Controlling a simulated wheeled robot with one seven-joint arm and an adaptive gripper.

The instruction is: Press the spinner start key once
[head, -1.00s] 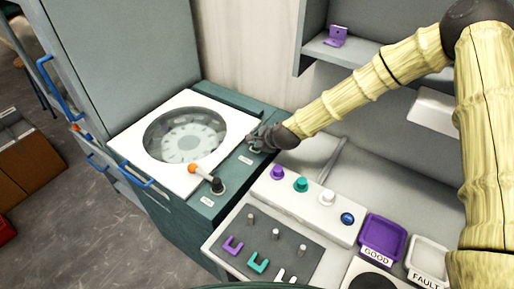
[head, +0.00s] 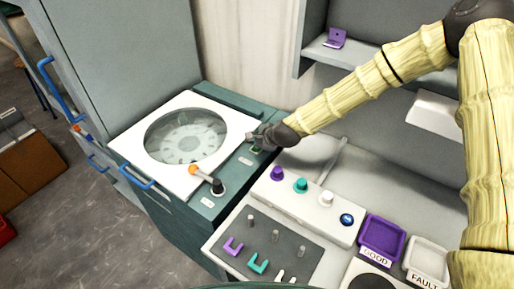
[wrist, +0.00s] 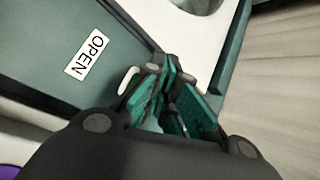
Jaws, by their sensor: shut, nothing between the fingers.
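The spinner (head: 186,137) is a round dark-rimmed window with a pale disc inside, set in a white top on a teal cabinet. I cannot tell whether the fingertips touch the key. In the wrist view my gripper (wrist: 163,95) is shut and empty, its teal finger pads together. A pale edge (wrist: 128,80), perhaps the key's surround, shows beside the fingers. A label reading OPEN (wrist: 86,57) lies nearby on the teal panel.
A white box (head: 310,204) with purple, teal and white knobs and a blue button is close by on the bench. A purple GOOD tray (head: 382,238) and a white FAULT tray (head: 428,256) lie further right.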

